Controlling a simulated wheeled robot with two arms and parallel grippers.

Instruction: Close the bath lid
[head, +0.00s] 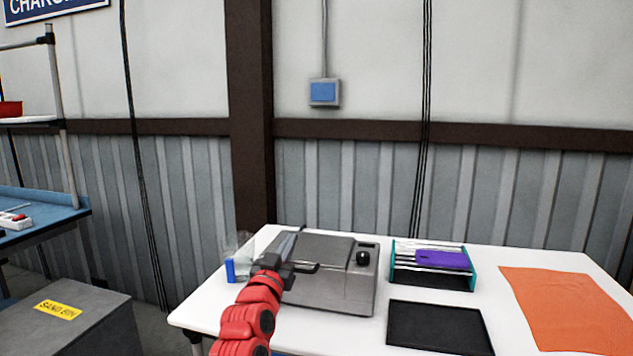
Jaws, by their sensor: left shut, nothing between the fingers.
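The bath (345,294) is a grey metal box on the white table, with a black knob (362,258) on its right top side. Its lid (325,249) lies over the top and looks flat or nearly flat; I cannot tell whether a small gap is left. My left gripper (300,267), on the red arm from below, is shut and empty at the left part of the lid. Its dark fingers overlap the lid's surface in the picture, and I cannot tell whether they touch it. My right gripper is not in view.
On the white table (505,259), a teal-ended rack (471,268) with a purple item (443,260), a black mat (440,328) and an orange cloth (566,309) are right of the bath. A blue-capped clear item (230,270) is left. A grey sand bin (85,325) stands lower left.

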